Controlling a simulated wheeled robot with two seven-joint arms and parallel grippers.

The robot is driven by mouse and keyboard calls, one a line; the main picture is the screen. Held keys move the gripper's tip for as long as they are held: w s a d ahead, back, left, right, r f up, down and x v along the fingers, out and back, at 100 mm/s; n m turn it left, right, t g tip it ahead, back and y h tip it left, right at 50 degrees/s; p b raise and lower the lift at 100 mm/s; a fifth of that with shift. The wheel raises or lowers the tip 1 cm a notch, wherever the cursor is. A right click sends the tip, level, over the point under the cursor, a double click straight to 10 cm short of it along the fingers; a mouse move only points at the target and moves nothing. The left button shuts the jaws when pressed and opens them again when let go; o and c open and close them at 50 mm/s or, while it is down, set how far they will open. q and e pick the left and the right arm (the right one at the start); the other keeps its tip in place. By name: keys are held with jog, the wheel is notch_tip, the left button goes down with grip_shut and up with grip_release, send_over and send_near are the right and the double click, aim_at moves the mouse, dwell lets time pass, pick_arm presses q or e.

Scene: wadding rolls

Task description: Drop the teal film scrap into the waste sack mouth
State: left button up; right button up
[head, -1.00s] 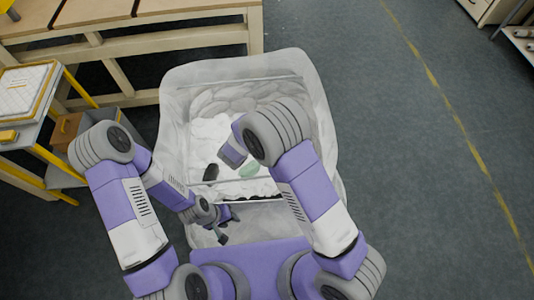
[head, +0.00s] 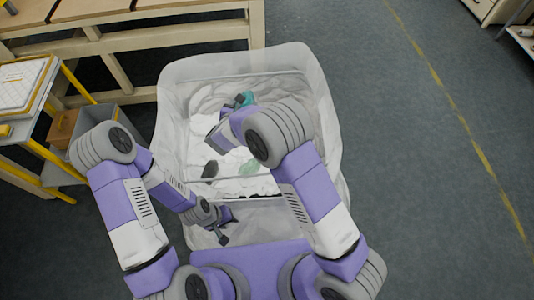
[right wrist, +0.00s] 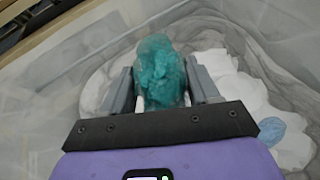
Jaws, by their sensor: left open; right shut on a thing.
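The teal film scrap (head: 247,98) is crumpled and held in my right gripper (head: 239,102), near the far side of the big pale container. In the right wrist view the scrap (right wrist: 160,72) sits between the two grey fingers of the right gripper (right wrist: 160,85), shut on it. Below and around it is an opening lined with grey crumpled sheet (right wrist: 95,75), seemingly the waste sack mouth; the scrap is above it. My left gripper (head: 229,228) is open and empty, low over the container's near part.
The pale translucent container wall (head: 325,120) surrounds the opening. White wadding (head: 232,160), a dark piece (head: 210,170) and a pale green piece (head: 250,167) lie inside. A wooden bench (head: 150,45) stands behind, and a yellow-framed cart (head: 50,155) at left. Floor at right is clear.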

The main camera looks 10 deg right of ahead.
jog(key=shift+f, duration=0.4)
jog(key=o, duration=1.1)
jog(key=p+v, duration=0.1)
jog(key=v, duration=0.6)
jog(key=shift+s+r+p, duration=0.2)
jog(key=shift+s+p, duration=0.05)
jog(key=shift+p, duration=0.1)
